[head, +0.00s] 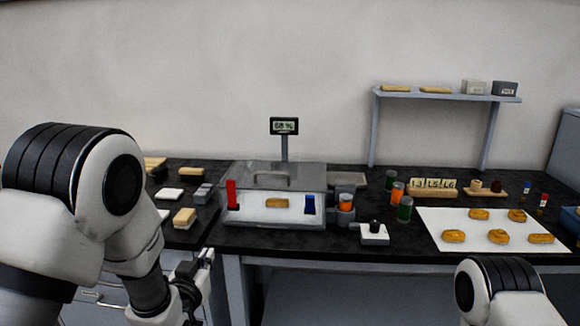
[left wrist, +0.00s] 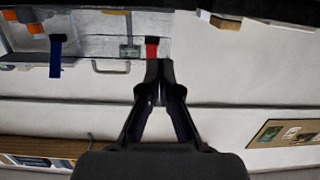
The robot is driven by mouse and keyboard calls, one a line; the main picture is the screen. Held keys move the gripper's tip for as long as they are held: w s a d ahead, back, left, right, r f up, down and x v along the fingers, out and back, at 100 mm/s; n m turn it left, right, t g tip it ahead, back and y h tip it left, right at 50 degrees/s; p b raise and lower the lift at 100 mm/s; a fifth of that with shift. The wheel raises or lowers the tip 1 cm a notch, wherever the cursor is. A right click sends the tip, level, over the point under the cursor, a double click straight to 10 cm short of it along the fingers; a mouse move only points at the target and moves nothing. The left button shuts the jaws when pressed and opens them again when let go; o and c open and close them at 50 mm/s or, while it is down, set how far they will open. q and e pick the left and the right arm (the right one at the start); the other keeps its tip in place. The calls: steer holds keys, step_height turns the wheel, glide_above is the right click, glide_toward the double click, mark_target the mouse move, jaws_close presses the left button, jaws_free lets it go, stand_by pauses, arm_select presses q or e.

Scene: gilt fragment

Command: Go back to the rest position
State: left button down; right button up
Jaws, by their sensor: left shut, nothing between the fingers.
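My left gripper (head: 203,262) hangs low in front of the bench, left of the glass-fronted box (head: 275,177). In the left wrist view its fingers (left wrist: 158,70) meet at the tips and hold nothing. My right arm shows only as a link at the bottom right, and its gripper is out of view. The left wrist view, upside down, also shows the red block (left wrist: 152,48) and the blue block (left wrist: 56,52).
The dark bench (head: 350,240) runs across the scene. A white sheet (head: 435,217) with several gilt pieces lies at the right. Several jars, including an orange one (head: 397,192), stand left of it. A display (head: 284,126) stands behind the box.

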arm_select(q)
steer(key=s+a+f+n+g+p, duration=0.15)
steer(key=s+f+g, duration=0.25)
steer(key=s+f, duration=0.4)
steer(key=s+a+f+m+g+p, duration=0.15)
steer(key=s+f+g+p, duration=0.35)
steer(key=f, duration=0.6)
steer(key=s+f+g, duration=0.3)
steer(key=s+g, duration=0.1)
steer(key=s, duration=0.8)
steer(key=s+f+g, duration=0.4)
steer(key=s, duration=0.9)
steer(key=shift+s+a, duration=0.15)
arm_select(e)
step_height(320, 180, up, 8)
